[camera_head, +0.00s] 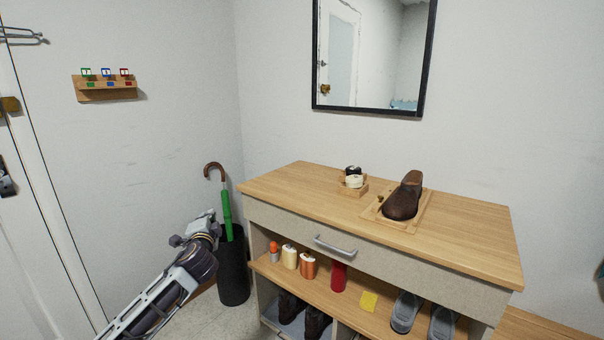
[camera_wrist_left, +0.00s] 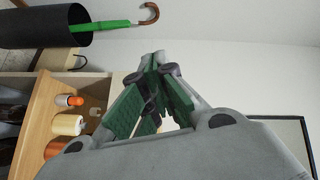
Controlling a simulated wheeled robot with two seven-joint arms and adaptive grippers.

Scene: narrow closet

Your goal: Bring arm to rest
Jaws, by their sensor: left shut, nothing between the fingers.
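My left gripper (camera_head: 205,226) reaches in from the lower left in the head view, in front of the umbrella stand and left of the cabinet. In the left wrist view its green-padded fingers (camera_wrist_left: 152,80) come together at the tips and hold nothing. It is raised in free air and I see no contact with anything. My right gripper does not show in either view.
A wooden cabinet (camera_head: 290,180) bears a brown shoe (camera_head: 402,200) and small tins (camera_head: 353,178). Bottles and shoes fill its shelves. A black stand (camera_head: 233,275) holds a green umbrella (camera_head: 227,215). A key rack (camera_head: 106,90) and mirror hang on the walls.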

